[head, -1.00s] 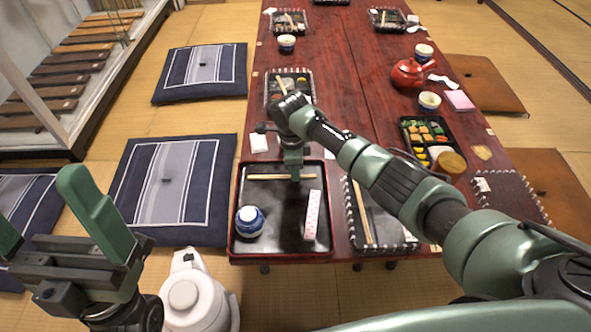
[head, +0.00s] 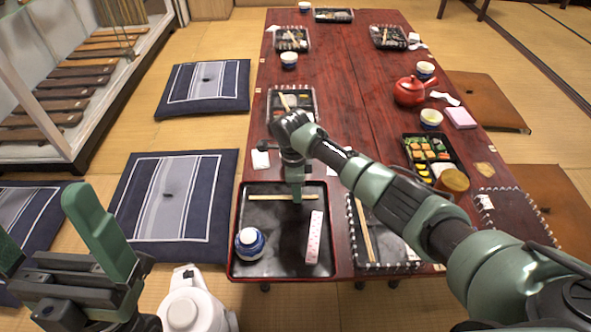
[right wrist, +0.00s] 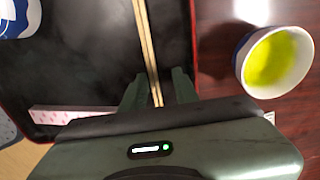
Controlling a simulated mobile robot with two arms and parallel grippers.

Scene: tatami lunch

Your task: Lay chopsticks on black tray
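The black tray (head: 275,265) with a red rim lies at the table's near left corner. A pair of light wooden chopsticks (head: 265,197) lies across its far part. My right gripper (head: 294,198) is down over the chopsticks, near their right half. In the right wrist view its fingers (right wrist: 159,90) are apart, one on each side of the chopsticks (right wrist: 147,45), with gaps between. My left gripper (head: 55,240) is at the lower left, away from the table, with its fingers apart and nothing between them.
A blue-and-white jar (head: 249,243) and a pink patterned strip (head: 314,237) are on the same tray. A dark mat (head: 385,235) with other chopsticks lies to its right. A cup of green tea (right wrist: 274,62) shows beside the tray's far rim in the wrist view.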

